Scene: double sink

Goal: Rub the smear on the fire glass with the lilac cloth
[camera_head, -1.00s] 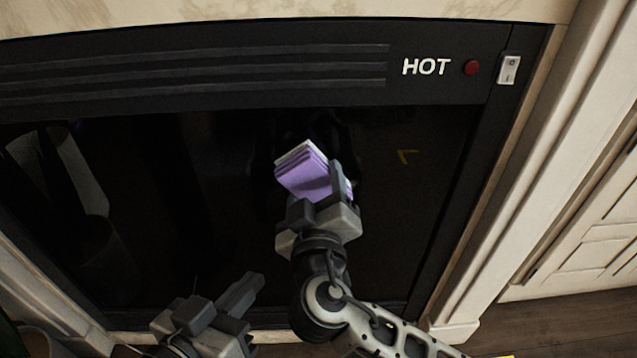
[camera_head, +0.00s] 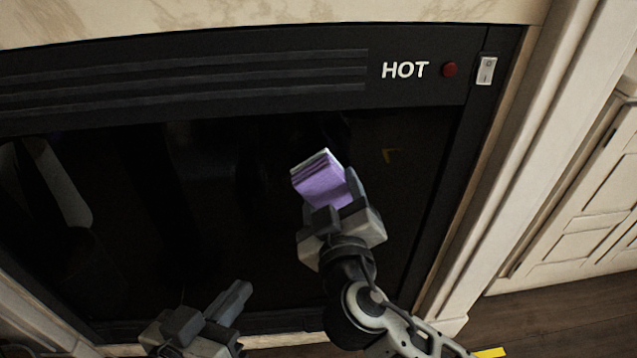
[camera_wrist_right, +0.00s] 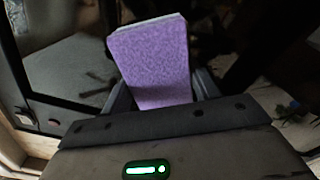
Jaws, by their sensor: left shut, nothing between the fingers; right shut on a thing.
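The fire glass (camera_head: 240,240) is a dark, reflective pane filling the middle of the head view. The lilac cloth (camera_head: 322,182) is a folded pad in front of it, and it also shows in the right wrist view (camera_wrist_right: 150,62). My right gripper (camera_head: 343,200) is shut on the cloth's lower end. I cannot tell whether the cloth touches the glass. My left gripper (camera_head: 238,292) is shut and empty, low in front of the glass.
A black panel above the glass has slats, the word HOT (camera_head: 405,70), a red light (camera_head: 450,70) and a white switch (camera_head: 487,71). A cream surround (camera_head: 535,130) edges the right side. White cabinet doors (camera_head: 580,215) and brown floor lie beyond it.

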